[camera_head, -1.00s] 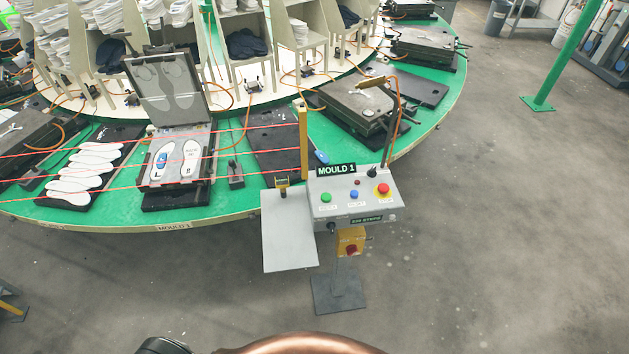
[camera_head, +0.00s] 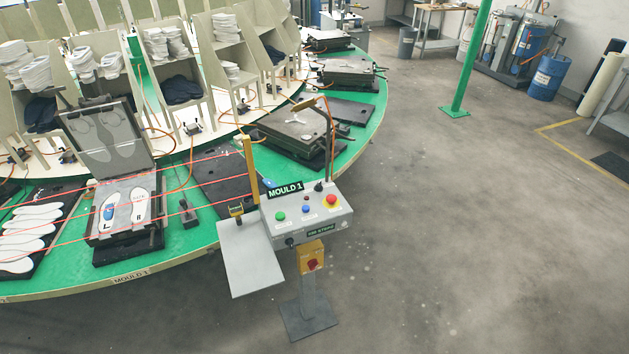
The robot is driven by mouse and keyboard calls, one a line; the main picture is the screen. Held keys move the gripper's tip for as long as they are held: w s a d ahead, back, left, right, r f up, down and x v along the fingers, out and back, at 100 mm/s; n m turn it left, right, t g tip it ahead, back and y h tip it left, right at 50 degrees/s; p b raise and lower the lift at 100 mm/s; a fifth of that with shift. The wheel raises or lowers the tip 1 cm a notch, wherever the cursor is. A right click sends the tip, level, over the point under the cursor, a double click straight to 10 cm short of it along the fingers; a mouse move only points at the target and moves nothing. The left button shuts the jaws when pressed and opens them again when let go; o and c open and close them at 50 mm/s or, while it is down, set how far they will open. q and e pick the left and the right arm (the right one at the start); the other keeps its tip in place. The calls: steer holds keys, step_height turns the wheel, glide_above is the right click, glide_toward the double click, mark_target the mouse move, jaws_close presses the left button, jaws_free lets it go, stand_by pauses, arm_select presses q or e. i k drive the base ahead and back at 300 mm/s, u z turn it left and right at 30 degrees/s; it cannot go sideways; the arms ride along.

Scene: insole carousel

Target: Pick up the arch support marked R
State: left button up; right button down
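An open mould (camera_head: 125,238) on the green carousel holds two white insoles side by side. The left insole (camera_head: 109,213), marked L, has a blue arch support (camera_head: 110,211) on it. The right insole (camera_head: 140,206) looks marked R and shows no blue piece. Another small blue piece (camera_head: 268,182) lies on the carousel just behind the control box, partly hidden; I cannot read any mark on it. Neither of my grippers is in view.
The MOULD 1 control box (camera_head: 312,213) stands on a post at the carousel's front edge, with a grey shelf (camera_head: 252,262) to its left. Red beams cross from a yellow post (camera_head: 251,172) over the mould. White insoles (camera_head: 32,228) lie at left.

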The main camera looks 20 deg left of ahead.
mark_target(270, 183)
steer(key=z, duration=0.6)
steer(key=i, duration=2.35)
steer(key=u, duration=1.25)
steer(key=i, duration=0.9)
steer(key=u, duration=1)
